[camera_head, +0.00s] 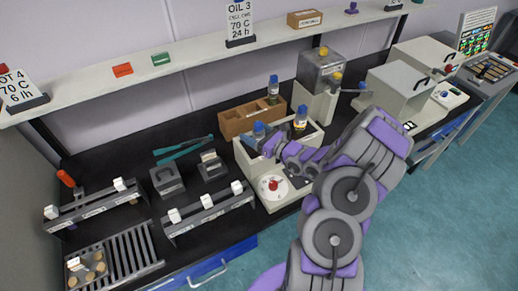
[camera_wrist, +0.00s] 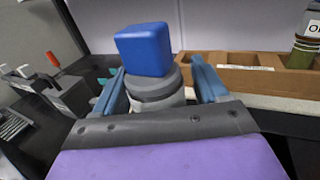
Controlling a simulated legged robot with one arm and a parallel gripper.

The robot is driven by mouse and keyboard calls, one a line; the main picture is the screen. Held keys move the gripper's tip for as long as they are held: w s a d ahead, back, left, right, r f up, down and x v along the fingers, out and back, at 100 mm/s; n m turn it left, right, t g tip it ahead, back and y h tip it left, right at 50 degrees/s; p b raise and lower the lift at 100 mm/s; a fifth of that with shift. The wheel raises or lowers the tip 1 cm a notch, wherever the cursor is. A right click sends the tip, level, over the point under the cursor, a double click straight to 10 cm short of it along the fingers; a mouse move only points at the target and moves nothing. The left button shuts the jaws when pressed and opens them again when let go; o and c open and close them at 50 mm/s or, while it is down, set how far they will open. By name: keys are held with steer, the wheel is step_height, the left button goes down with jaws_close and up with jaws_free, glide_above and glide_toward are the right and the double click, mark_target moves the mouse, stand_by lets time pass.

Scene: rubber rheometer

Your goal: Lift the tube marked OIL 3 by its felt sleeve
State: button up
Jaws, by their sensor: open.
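My gripper (camera_wrist: 153,85) is open, with one blue finger on each side of a blue-capped tube (camera_wrist: 146,50) with a grey collar. This tube (camera_head: 258,130) also shows in the head view, at the white block bath. Its marking and any felt sleeve are hidden. A second tube (camera_head: 273,88) with a blue cap and dark olive sleeve stands at the wooden rack (camera_head: 232,124); in the wrist view its label (camera_wrist: 313,28) is cut off after "O". A third blue-capped tube (camera_head: 301,118) stands in the bath's far right. I cannot read OIL 3 on any tube.
A sign reading OIL 3, 70 C, 24 h (camera_head: 240,20) stands on the shelf (camera_head: 190,48). The white bath (camera_head: 250,172) has a dial with a red knob. Teal tongs (camera_head: 183,148) and metal racks (camera_head: 208,212) lie left. Grey machines (camera_head: 398,90) stand right.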

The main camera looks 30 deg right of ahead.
steer(key=shift+a, duration=0.1)
steer(key=shift+c, duration=0.4)
jaws_close()
